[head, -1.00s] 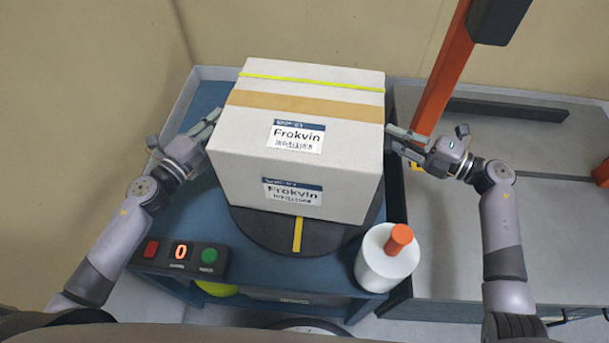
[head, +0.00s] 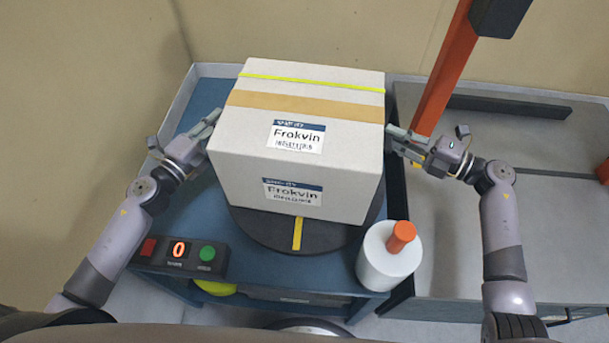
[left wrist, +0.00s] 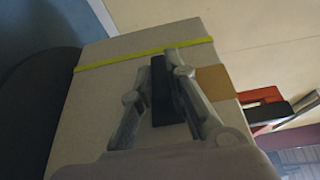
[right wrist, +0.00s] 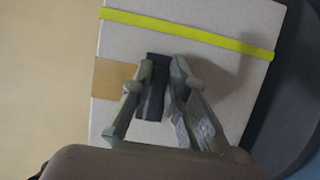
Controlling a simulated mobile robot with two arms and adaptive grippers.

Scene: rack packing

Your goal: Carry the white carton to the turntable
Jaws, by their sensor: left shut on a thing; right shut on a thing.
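The white carton (head: 240,160) has brown tape, a yellow-green strap and "Frokvin" labels. It is upright over the round dark turntable (head: 270,232), whose front and a yellow mark show below it. I cannot tell whether its bottom touches. My left gripper (head: 214,122) is at the carton's left side, shut on a dark grip there; the carton side fills much of the left wrist view (left wrist: 95,110). My right gripper (head: 389,133) is at the right side, also shut on a dark grip, as the right wrist view shows (right wrist: 155,85). The carton hides the turntable's back.
The turntable is on a blue bench (head: 270,270). A control box (head: 178,256) with a red button, a lit 0 and a green button is front left. A white roll with an orange handle (head: 388,265) is front right. An orange post (head: 440,80) rises behind my right arm.

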